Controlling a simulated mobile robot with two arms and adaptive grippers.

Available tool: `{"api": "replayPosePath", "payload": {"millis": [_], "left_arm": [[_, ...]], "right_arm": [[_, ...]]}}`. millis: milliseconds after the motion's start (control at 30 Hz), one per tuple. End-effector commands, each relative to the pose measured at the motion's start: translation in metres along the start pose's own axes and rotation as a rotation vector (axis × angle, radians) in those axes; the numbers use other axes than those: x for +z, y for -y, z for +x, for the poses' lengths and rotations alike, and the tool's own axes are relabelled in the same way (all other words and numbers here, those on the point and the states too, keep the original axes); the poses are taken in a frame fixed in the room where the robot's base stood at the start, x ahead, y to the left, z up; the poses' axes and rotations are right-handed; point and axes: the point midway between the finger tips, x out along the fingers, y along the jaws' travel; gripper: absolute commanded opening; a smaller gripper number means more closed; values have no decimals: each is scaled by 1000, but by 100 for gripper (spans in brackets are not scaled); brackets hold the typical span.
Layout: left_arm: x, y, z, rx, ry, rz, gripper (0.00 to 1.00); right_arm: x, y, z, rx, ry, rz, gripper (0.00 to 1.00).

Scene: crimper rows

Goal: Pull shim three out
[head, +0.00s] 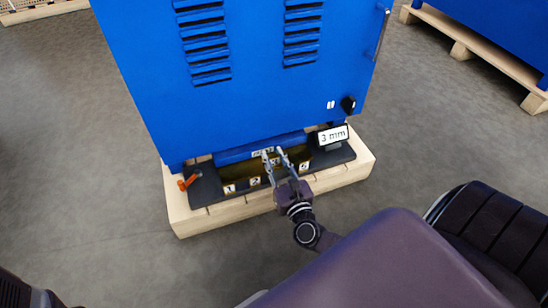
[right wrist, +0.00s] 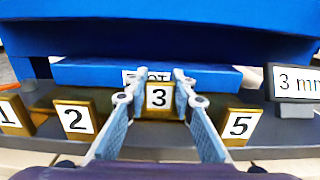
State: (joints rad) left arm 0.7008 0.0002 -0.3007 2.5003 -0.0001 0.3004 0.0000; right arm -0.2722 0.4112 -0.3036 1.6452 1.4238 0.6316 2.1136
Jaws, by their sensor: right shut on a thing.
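Shim three is a yellow-brown piece with a white tag marked 3 (right wrist: 158,97), under the front of the blue machine. In the right wrist view it sits between the fingers of my right gripper (right wrist: 159,100), which are shut on its two sides. Its tag looks smaller and higher than the tags beside it. In the head view my right gripper (head: 272,160) reaches in from the front over the dark base (head: 210,190), and its fingers partly cover the shim. My left gripper does not show.
Tagged shims 1 (right wrist: 12,112), 2 (right wrist: 77,118) and 5 (right wrist: 240,123) stand close on both sides. A "3 mm" sign (head: 333,135) is at the right. The blue machine (head: 255,95) rises directly behind. An orange handle (head: 187,182) is at the left. Floor in front is open.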

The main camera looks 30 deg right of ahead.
Motion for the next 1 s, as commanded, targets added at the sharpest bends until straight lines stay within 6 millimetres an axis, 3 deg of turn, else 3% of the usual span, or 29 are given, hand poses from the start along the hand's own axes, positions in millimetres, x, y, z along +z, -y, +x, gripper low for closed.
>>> {"api": "replayPosePath", "payload": {"millis": [333, 667, 700, 867, 1000], "left_arm": [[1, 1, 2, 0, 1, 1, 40], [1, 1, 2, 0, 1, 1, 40], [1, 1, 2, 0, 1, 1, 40], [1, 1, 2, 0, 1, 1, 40], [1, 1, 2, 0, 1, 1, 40]], "right_arm": [[-1, 0, -45, 0, -3, -1, 0], [-1, -1, -51, 1, -3, -1, 0], [-1, -1, -51, 1, -3, 0, 26], [-1, -1, -50, 1, -2, 0, 42], [0, 0, -50, 0, -1, 0, 42]]}}
